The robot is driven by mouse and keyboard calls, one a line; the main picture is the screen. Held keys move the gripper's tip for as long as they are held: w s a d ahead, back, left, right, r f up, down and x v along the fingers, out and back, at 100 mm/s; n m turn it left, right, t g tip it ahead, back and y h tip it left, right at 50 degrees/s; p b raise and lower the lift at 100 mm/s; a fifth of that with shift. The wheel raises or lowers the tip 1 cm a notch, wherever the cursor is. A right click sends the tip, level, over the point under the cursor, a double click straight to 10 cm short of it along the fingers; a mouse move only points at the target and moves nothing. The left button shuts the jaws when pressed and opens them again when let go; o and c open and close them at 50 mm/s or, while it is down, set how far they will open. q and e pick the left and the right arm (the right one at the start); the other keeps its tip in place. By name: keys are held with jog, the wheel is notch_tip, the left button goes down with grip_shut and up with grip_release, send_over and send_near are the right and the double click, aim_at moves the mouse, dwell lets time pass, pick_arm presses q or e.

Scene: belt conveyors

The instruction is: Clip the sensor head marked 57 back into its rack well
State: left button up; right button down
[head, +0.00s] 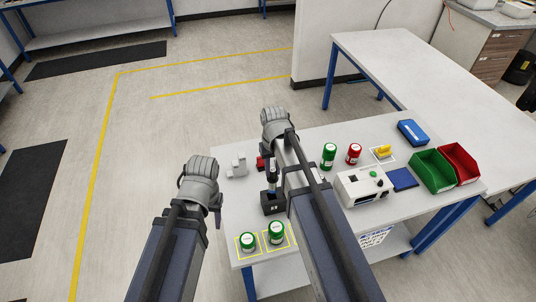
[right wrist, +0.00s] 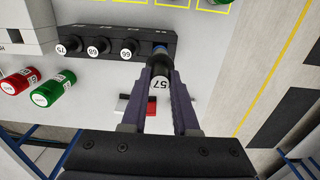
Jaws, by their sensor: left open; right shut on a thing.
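The sensor head marked 57 (right wrist: 159,84) is a dark cylinder with a white numbered label. My right gripper (right wrist: 160,68) is shut on it, with a finger on each side. Its lower end is at the end position of the black rack (right wrist: 115,32), where some blue shows. I cannot tell whether it is in the well. Other heads, 75 (right wrist: 72,44), 68 (right wrist: 101,46) and 66 (right wrist: 130,48), stand in a row in the rack. In the head view my right arm partly hides the rack (head: 270,207). My left gripper (head: 218,211) is open and empty, left of the table.
Green jars (head: 247,242) stand in yellow squares at the front. A red and white block (right wrist: 137,108) lies near the right gripper.

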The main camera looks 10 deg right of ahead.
aim_at(272, 181)
jog(key=shift+w, duration=0.55)
jog(key=shift+s, duration=0.3)
jog(key=shift+f+b, duration=0.2)
jog(key=shift+b, duration=0.15)
jog(key=shift+w+f+b, duration=0.15)
jog(key=shift+f+b, duration=0.5)
jog(key=shift+f, duration=0.1)
jog(key=shift+f+b, duration=0.85)
jog(key=shift+b, duration=0.05)
pick_arm(q)
jog(key=f, duration=0.3)
jog(key=shift+w+f, duration=0.35)
jog(key=shift+f, duration=0.05)
jog(key=shift+f+b, duration=0.3)
jog(key=shift+b, duration=0.05)
pick_arm(e)
jog(key=shift+f, duration=0.35)
pick_arm(q)
jog(key=shift+f+b, duration=1.1)
pick_arm(e)
jog(key=shift+f, duration=1.1)
pick_arm(q)
jog(key=shift+f+b, duration=0.4)
pick_arm(e)
jog(key=shift+f, duration=0.45)
